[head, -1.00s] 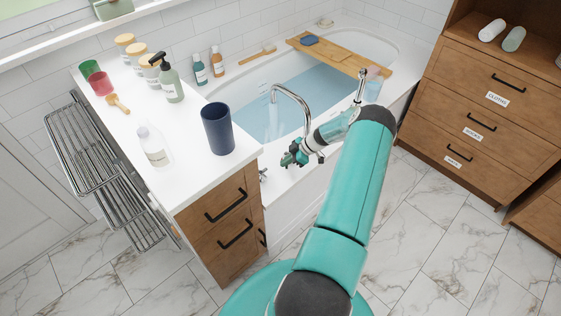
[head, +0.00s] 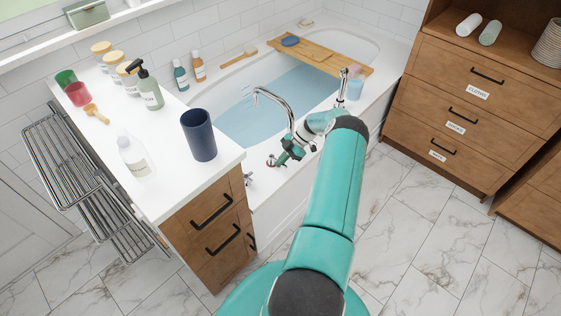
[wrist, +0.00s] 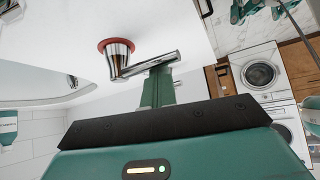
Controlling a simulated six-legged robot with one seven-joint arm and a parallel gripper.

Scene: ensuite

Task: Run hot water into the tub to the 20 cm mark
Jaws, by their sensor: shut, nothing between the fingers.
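The white tub (head: 225,83) holds pale blue water (head: 285,100) in the head view. A chrome spout (head: 275,98) arches over it, and no stream shows below its tip. A small white mark label (head: 246,89) is on the tub's inner wall; its figures are too small to read. The hot tap (wrist: 117,55) has a red ring and a chrome lever (wrist: 150,64) in the wrist view. It also shows in the head view (head: 270,161). My gripper (head: 282,157) is shut and empty. Its fingertips (wrist: 158,85) are right beside the lever; I cannot tell if they touch.
Another chrome tap (head: 248,179) is at the tub's near-left end. The white counter (head: 175,180) holds a dark blue cup (head: 198,135) and several bottles and jars. A wooden tray (head: 320,56) spans the tub. Wooden drawers (head: 455,110) stand at right. The marble floor (head: 420,230) between is clear.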

